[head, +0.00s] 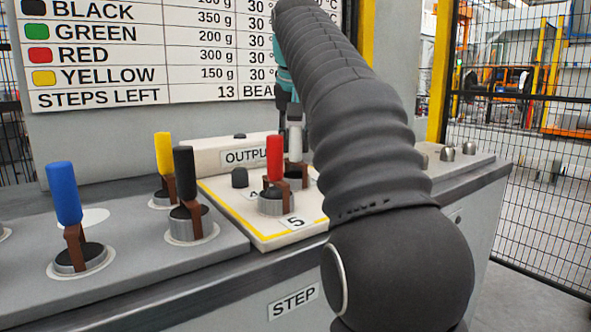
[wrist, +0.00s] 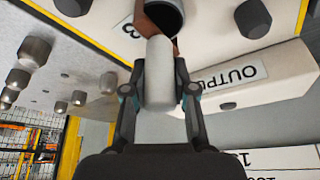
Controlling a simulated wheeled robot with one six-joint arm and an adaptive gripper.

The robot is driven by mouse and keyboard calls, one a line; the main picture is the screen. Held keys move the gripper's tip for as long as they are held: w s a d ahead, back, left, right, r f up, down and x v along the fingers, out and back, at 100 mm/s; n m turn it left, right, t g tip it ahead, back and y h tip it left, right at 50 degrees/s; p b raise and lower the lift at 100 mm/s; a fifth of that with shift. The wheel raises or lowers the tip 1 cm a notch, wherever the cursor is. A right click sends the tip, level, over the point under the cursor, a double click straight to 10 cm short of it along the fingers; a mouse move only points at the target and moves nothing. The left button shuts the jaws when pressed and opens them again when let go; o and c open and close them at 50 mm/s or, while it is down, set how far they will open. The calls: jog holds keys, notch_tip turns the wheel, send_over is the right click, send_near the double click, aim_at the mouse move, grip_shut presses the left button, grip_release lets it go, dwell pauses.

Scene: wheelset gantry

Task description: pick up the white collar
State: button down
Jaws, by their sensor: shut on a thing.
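The white collar (wrist: 160,85) is a smooth white cylinder between the two fingers of my gripper (wrist: 160,70) in the wrist view. My gripper is shut on it from both sides. The collar's far end meets a brown bracket (wrist: 163,20) with a dark round end. In the head view the white collar (head: 295,142) stands upright on the output panel, behind the red-handled collar (head: 275,160). My arm hides part of my gripper and some of the panel there.
Blue (head: 64,193), yellow (head: 163,153) and black (head: 184,172) handles stand on the grey console (head: 130,262) to the left. The red handle is close in front of the white one. A sign board (head: 120,98) is behind; a mesh fence (head: 540,150) is at right.

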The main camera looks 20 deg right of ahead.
jog(key=shift+r, duration=0.1)
notch_tip(320, 180, up, 5)
jog(key=p, duration=0.3)
jog(key=shift+w, duration=0.1)
jog(key=s+d+r+p, duration=0.3)
jog(key=s+d+r, duration=0.2)
jog(key=d, duration=0.5)
jog(key=shift+s+d+r+p, duration=0.15)
jog(key=shift+s+r+p, duration=0.15)
jog(key=shift+r, duration=0.15)
dwell(0.4)
